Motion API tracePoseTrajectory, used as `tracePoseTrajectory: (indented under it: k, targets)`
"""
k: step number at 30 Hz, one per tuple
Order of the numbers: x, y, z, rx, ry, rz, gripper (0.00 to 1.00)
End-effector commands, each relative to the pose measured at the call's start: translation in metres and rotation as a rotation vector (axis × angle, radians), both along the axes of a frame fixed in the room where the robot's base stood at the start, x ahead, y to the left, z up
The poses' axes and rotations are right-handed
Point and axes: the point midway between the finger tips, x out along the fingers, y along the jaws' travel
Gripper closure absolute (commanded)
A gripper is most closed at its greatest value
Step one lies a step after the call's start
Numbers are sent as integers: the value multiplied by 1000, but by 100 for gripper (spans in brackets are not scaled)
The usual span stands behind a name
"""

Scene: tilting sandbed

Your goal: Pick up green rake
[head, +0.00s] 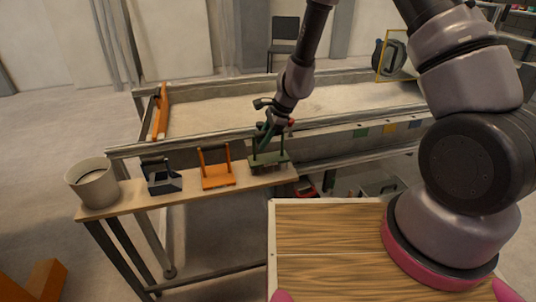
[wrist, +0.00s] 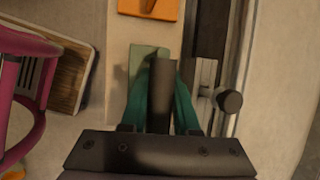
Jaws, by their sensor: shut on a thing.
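The green rake (head: 268,163) stands at the right end of the narrow wooden shelf (head: 130,203) in the head view. It has a flat green base and an upright handle frame. My gripper (head: 268,138) is above it, pointing down, shut on its handle. In the wrist view my gripper (wrist: 161,100) has its teal fingers on both sides of a dark bar. The rake's pale green base (wrist: 147,56) shows beyond the fingers. The rake appears to be still on or very near the shelf; a gap beneath it cannot be made out.
An orange tool (head: 217,177) stands just left of the rake, then a dark grey tool (head: 160,178) and a grey cup (head: 93,183). The sandbed (head: 225,117) with its metal rail lies behind the shelf. An orange bar (head: 161,112) spans the bed's left end.

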Motion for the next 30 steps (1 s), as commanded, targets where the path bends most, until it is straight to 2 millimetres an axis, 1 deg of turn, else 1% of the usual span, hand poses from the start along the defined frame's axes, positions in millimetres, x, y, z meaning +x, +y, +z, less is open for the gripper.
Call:
tracePoseTrajectory:
  k: [5,8,11,15,18,21,24,30]
  targets:
    - [0,1,3,2,-2,0,100]
    - [1,1,14,3,-5,3,100]
    - [1,1,31,1,-6,3,100]
    - [1,1,61,1,-6,3,100]
    - [0,1,79,1,-5,2,100]
    - [1,1,91,1,-4,2,100]
    - [0,1,99,1,-1,2,100]
    - [0,0,101,0,0,0,100]
